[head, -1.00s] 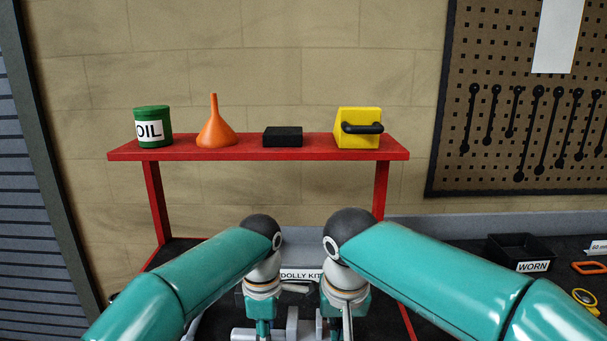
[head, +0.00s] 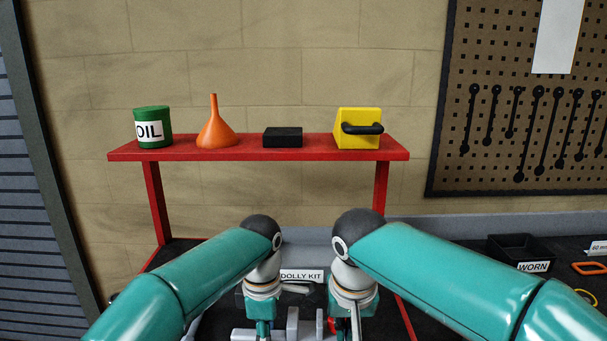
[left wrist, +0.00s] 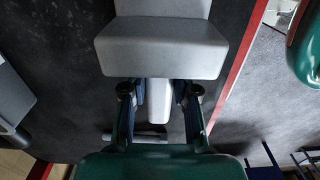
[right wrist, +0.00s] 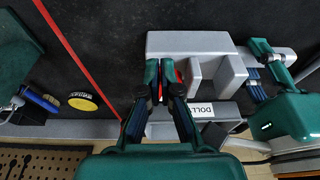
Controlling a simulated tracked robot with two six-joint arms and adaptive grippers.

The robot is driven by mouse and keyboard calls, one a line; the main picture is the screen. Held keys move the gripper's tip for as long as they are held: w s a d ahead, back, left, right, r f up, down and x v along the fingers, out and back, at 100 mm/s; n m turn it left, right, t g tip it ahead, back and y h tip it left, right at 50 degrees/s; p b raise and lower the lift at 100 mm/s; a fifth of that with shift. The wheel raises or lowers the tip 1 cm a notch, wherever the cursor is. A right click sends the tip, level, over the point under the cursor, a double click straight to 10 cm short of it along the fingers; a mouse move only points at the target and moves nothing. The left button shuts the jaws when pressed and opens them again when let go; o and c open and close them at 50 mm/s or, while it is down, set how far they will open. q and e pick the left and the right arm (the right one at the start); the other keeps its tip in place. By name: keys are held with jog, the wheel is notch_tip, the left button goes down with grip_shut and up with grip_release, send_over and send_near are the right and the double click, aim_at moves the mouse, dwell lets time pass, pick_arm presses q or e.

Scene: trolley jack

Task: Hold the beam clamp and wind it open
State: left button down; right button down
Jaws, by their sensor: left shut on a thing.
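The beam clamp (right wrist: 190,43) is a grey bar with upright grey blocks, low in the middle of the head view (head: 292,325). My left gripper (left wrist: 153,92) is shut on a pale grey part of it, with one finger on each side of this part. My right gripper (right wrist: 161,70) is at the other end of the clamp, beside its grey blocks. Its fingertips are close together near a thin red part (right wrist: 180,74). Whether they touch or grip that part is not clear. In the head view my right gripper (head: 346,325) is partly cut off by the bottom edge.
A red shelf (head: 258,154) behind holds an oil can (head: 153,128), an orange funnel (head: 215,128), a black block (head: 283,137) and a yellow box (head: 357,120). A label (head: 301,275) reads DOLLY KIT. A black WORN bin (head: 520,252) stands at right.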

jog(key=shift+s, duration=0.15)
jog(key=w+v, duration=0.1)
jog(key=v, duration=0.5)
dwell(0.5)
jog(key=shift+s+r, duration=0.1)
pick_arm(q)
jog(key=c, duration=0.8)
grip_release()
jog(key=shift+r, duration=0.1)
